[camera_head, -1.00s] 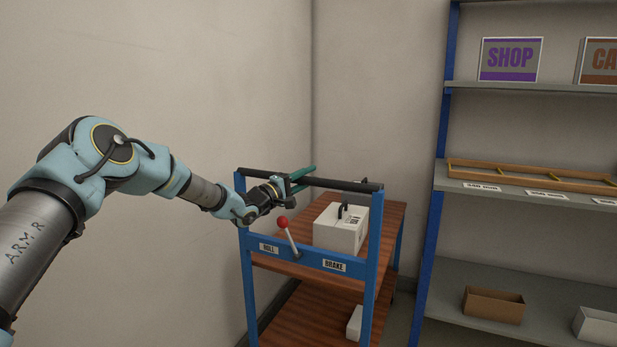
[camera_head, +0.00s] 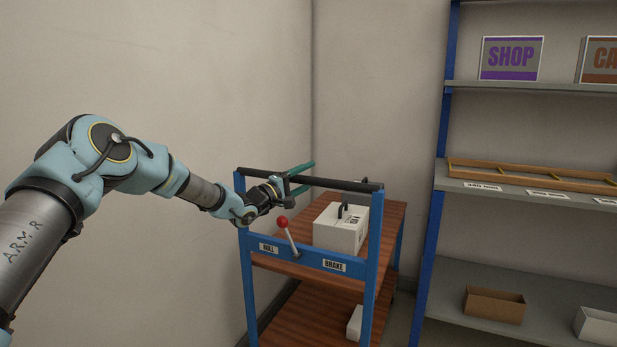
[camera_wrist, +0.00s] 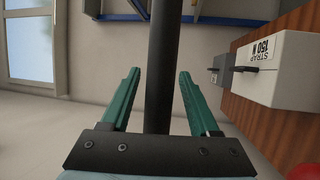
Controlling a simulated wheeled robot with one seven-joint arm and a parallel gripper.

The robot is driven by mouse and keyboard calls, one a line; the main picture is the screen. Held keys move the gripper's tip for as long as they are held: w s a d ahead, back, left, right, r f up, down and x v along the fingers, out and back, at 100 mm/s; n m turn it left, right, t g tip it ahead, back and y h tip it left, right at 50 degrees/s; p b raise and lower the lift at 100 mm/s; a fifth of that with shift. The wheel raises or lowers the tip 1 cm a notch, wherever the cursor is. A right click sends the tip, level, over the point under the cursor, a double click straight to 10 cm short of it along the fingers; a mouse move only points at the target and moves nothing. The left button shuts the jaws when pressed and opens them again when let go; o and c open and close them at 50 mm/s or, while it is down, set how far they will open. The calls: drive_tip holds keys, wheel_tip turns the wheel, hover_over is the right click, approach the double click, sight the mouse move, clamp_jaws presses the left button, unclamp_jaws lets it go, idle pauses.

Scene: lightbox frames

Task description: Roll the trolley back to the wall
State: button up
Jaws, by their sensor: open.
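The trolley (camera_head: 370,285) has a blue frame and brown wooden decks and stands near the corner of the walls. Its black handle bar (camera_head: 345,184) runs across the top, and it also shows upright in the wrist view (camera_wrist: 162,45). My gripper (camera_head: 308,176) is at the left part of this bar. In the wrist view its green fingers (camera_wrist: 160,72) are open, one on each side of the bar, with gaps beside it. The brake lever (camera_head: 290,237) has a red knob and leans left, toward the ROLL label (camera_head: 268,247) and away from the BRAKE label (camera_head: 334,266).
A white box (camera_head: 335,235) with a black handle sits on the top deck; a small white object (camera_head: 355,322) lies on the lower deck. A blue-posted shelf unit (camera_head: 432,240) stands close on the right. The left wall (camera_head: 150,80) runs close beside the trolley.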

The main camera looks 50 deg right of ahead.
drive_tip(key=b+v, duration=0.1)
drive_tip(key=v, duration=0.9)
drive_tip(key=shift+a, duration=0.15)
drive_tip(key=shift+f, duration=0.1)
